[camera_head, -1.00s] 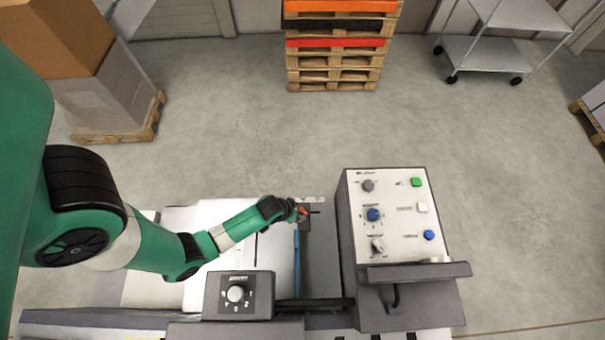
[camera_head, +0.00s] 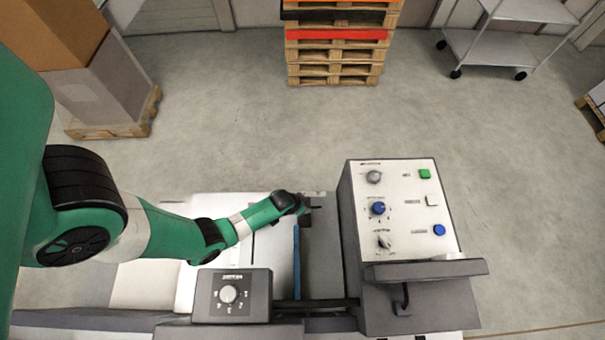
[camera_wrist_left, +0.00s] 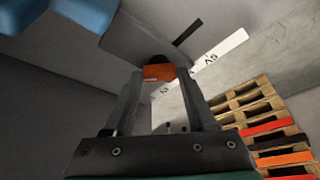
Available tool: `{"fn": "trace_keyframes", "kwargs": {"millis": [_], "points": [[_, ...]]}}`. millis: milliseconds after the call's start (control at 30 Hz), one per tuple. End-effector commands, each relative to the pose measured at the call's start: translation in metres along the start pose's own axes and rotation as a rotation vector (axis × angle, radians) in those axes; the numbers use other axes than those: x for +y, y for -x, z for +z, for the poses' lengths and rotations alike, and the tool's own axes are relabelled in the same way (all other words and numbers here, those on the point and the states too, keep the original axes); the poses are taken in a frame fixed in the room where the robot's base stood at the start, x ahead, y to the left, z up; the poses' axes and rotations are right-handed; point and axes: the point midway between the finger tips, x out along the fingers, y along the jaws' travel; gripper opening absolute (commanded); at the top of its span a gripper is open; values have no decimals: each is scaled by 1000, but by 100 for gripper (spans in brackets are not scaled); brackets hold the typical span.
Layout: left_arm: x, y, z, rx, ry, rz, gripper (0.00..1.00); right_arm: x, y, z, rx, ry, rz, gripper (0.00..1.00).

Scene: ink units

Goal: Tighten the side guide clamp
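An orange clamp piece (camera_wrist_left: 159,72) with a dark round end behind it shows in the left wrist view, between the fingertips of my left gripper (camera_wrist_left: 160,80). The orange spans about the whole gap between the fingers. Whether the fingers press on it or only stand around it, I cannot tell. In the head view my left gripper (camera_head: 305,207) is at the far end of the blue side guide (camera_head: 297,262), and its wrist hides the orange piece. The blue guide also shows at the top left of the wrist view (camera_wrist_left: 88,12). My right gripper is not in view.
A control panel (camera_head: 399,210) with knobs and buttons stands just right of the guide. A dial box (camera_head: 231,296) is at the front. A white printed scale strip (camera_wrist_left: 222,55) lies beyond the fingers. Stacked pallets (camera_head: 335,62) and a cart (camera_head: 505,45) are far back on open floor.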

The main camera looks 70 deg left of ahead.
Motion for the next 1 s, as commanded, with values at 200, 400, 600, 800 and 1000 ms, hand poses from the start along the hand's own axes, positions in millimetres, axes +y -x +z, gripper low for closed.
{"fn": "trace_keyframes", "kwargs": {"millis": [200, 400, 600, 800, 1000], "points": [[0, 0, 0, 0, 0, 0, 15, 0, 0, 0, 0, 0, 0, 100], [0, 0, 0, 0, -1, 0, 0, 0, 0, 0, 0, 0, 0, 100], [0, 0, 0, 0, -27, 11, 0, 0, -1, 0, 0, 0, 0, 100], [-1, 0, 0, 0, -106, 44, 0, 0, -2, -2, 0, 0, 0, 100], [-3, 0, 0, 0, -244, 103, 0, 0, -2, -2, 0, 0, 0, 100]]}}
